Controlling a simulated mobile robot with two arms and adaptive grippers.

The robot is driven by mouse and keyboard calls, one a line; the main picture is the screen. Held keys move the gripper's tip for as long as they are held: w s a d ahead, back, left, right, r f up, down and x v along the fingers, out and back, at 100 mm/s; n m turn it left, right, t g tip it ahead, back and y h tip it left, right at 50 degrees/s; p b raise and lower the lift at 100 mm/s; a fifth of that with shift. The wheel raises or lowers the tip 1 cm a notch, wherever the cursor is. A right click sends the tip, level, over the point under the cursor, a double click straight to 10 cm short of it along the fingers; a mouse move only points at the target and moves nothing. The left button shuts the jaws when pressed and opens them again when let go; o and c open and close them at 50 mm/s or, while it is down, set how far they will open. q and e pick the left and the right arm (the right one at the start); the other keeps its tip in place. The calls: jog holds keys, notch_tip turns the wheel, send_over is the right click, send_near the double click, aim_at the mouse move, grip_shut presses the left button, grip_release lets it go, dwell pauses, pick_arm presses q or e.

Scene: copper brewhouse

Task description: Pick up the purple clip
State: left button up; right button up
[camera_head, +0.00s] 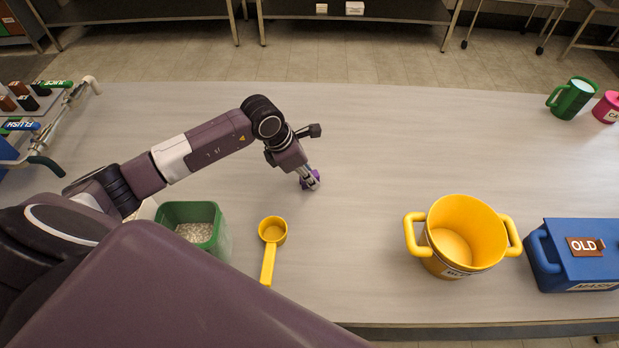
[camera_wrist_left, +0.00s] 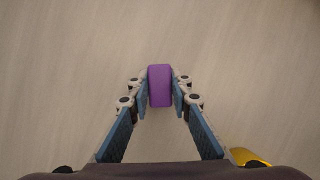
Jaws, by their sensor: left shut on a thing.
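The purple clip (camera_head: 314,180) is at the fingertips of my left gripper (camera_head: 309,181), over the middle of the table. In the left wrist view the clip (camera_wrist_left: 160,85) sits between the two fingers of the left gripper (camera_wrist_left: 160,92), which are shut on its sides. The fingers cover part of the clip in the head view. I cannot tell whether the clip touches the table or is just above it. My right gripper is not in view.
A yellow scoop (camera_head: 271,238) and a green bin (camera_head: 216,228) of pale grains stand nearer me. A yellow two-handled pot (camera_head: 463,238) and a blue box (camera_head: 578,262) are at right. A green mug (camera_head: 572,99) is far right. The table (camera_head: 380,140) beyond the gripper is clear.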

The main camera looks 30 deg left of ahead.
pick_arm(q)
jog(key=shift+r, duration=0.1)
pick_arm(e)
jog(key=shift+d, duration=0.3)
